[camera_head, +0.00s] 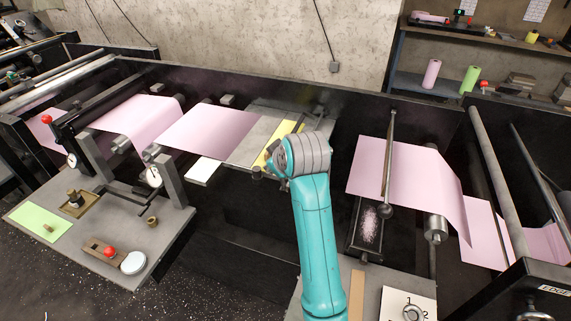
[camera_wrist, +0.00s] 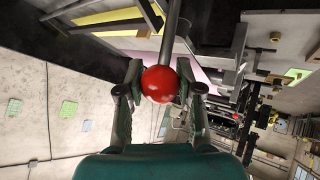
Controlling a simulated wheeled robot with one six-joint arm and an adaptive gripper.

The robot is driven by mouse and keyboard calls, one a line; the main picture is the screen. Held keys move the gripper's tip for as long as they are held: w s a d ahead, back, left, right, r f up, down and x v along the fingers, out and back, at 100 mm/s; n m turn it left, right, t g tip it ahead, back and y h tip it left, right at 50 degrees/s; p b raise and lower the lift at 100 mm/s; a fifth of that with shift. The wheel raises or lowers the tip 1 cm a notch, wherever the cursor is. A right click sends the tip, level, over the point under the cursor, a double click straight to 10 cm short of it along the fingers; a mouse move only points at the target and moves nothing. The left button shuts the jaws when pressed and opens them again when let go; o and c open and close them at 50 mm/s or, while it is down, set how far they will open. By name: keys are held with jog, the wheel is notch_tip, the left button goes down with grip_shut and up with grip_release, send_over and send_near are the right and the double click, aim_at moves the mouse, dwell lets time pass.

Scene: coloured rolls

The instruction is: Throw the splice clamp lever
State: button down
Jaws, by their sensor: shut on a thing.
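In the wrist view a red ball knob (camera_wrist: 160,85) sits between the two fingers of my gripper (camera_wrist: 160,76), which are shut on its sides. The knob ends a grey metal rod (camera_wrist: 172,32), a lever that runs up out of the picture. In the head view my teal arm reaches over the grey splice plate (camera_head: 247,151) with its yellow strip (camera_head: 270,157). My arm hides the gripper and the held knob there. The pink web (camera_head: 208,131) ends on the plate's left, and another pink sheet (camera_head: 408,171) lies to the right.
A bench (camera_head: 178,226) at the left holds a green sheet (camera_head: 40,223), a red-knobbed tool (camera_head: 108,251) and a white disc (camera_head: 133,263). A ball-ended bar (camera_head: 389,165) stands right of my arm. A shelf (camera_head: 400,82) with rolls is at the back right.

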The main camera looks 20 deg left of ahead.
jog(key=shift+s+a+f, duration=0.1)
jog(key=shift+a+f, duration=0.25)
jog(key=shift+a, duration=0.2)
jog(key=shift+s+a+f, duration=0.1)
jog(key=shift+a+f, duration=0.25)
jog(key=shift+a, duration=0.2)
jog(key=shift+f, duration=0.1)
jog(key=c, duration=0.7)
grip_release()
jog(key=shift+c, duration=0.2)
jog(key=shift+r, duration=0.2)
jog(key=shift+d+r, duration=0.1)
jog(key=v, duration=1.1)
jog(key=shift+s+r, duration=0.2)
jog(key=shift+r, duration=0.05)
jog(key=shift+d, duration=0.2)
